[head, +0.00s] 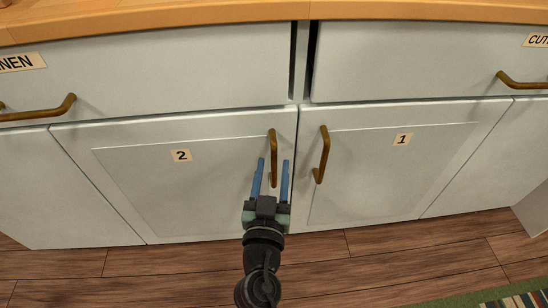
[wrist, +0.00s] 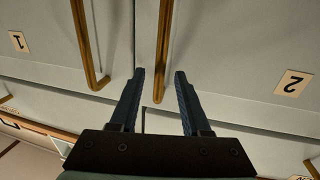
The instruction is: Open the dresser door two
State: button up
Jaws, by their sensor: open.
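Dresser door two (head: 180,195) is a pale grey panel with a "2" label, left of the middle seam in the head view, and it looks shut. Its label shows upside down in the wrist view (wrist: 292,83). The door's brass bar handle (head: 272,150) stands upright near its right edge. My gripper (head: 271,163) is open in front of this door, with blue fingers either side of the handle's line. In the wrist view the handle (wrist: 163,50) shows between the fingertips (wrist: 159,72). I cannot tell whether a finger touches it.
Door one (head: 400,175), with its own brass handle (head: 322,155), is close on the right and looks shut. Drawers (head: 170,80) with brass pulls sit above, under a wooden top (head: 200,12). Wooden floor (head: 370,242) and a green-edged rug (head: 490,298) lie in front.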

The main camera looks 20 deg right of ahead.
jog(key=shift+x, duration=1.3)
jog(key=shift+c, duration=0.2)
grip_shut()
dwell(0.4)
